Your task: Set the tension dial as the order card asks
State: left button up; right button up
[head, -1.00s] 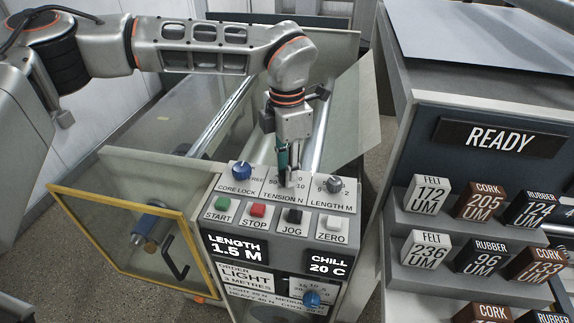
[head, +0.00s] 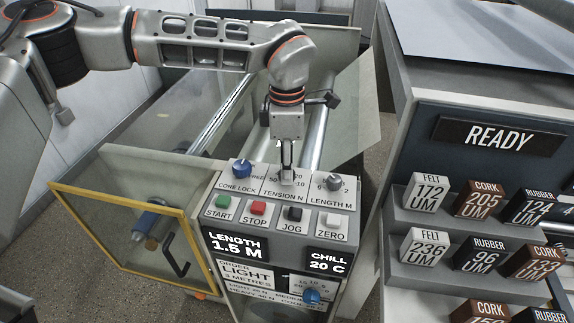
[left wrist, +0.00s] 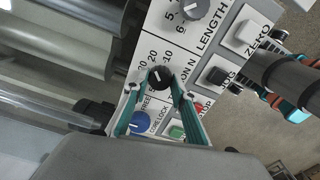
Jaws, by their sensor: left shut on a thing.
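The black tension dial (left wrist: 158,77) sits between my left gripper's two teal-edged fingers in the left wrist view. My left gripper (head: 287,180) is shut on this dial from above. In the head view its fingers largely hide the dial on the TENSION N panel (head: 271,188). Scale numbers show around the dial, but I cannot tell which one it points at. The order card (head: 243,275) on the machine's front reads LIGHT, 3 METRES. Small print below it lists LIGHT, MEDIUM and HEAVY values. Teal and dark parts, seemingly my right gripper (left wrist: 290,88), show at the wrist view's right edge.
The blue core lock knob (head: 242,168) and the length knob (head: 334,183) flank the dial closely. Several buttons lie in front, including the red STOP button (head: 259,208). A display (head: 235,244) reads LENGTH 1.5 M. A block rack (head: 397,225) stands to the right.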

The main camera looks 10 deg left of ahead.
pick_arm(q)
jog(key=o, duration=1.1)
jog(key=shift+r, duration=0.1)
notch_tip(320, 180, up, 12)
jog(key=shift+f, duration=0.1)
